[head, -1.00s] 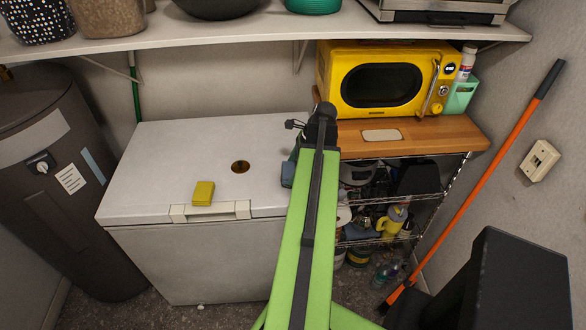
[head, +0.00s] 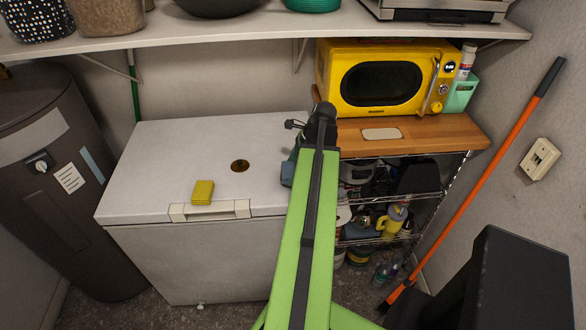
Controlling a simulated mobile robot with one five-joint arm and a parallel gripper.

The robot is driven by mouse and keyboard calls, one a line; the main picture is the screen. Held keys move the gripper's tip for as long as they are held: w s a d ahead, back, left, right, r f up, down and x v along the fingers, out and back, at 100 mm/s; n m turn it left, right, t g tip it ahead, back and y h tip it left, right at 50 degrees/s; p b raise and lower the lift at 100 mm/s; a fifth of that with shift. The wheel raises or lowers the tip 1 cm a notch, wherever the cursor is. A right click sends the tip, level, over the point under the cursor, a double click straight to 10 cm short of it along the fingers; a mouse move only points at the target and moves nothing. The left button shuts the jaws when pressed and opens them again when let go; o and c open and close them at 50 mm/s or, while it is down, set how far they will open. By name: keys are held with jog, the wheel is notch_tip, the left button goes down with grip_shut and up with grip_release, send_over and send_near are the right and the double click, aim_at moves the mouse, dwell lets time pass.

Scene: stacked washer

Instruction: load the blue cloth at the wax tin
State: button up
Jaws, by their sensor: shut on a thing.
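The blue cloth (head: 287,174) shows as a small blue-grey piece at the left edge of my green arm, over the right end of the white chest lid. My gripper (head: 292,160) is shut on it, and the arm hides most of the jaws. I cannot tell whether the cloth touches the lid. The wax tin (head: 240,166) is a small round, dark and amber disc lying on the lid, a short way left of the cloth and apart from it.
A yellow block (head: 203,192) lies near the front edge of the white chest (head: 150,170), above its handle. A wooden-topped rack (head: 430,135) with a yellow microwave (head: 382,80) stands to the right. A shelf (head: 250,30) runs above. The lid's left and back are clear.

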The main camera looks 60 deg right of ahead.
aim_at(293, 169)
dwell(0.4)
notch_tip(293, 169, up, 7)
jog(key=p, duration=0.7)
jog(key=shift+f+b, duration=0.4)
jog(key=shift+f, duration=0.05)
jog(key=shift+r, duration=0.15)
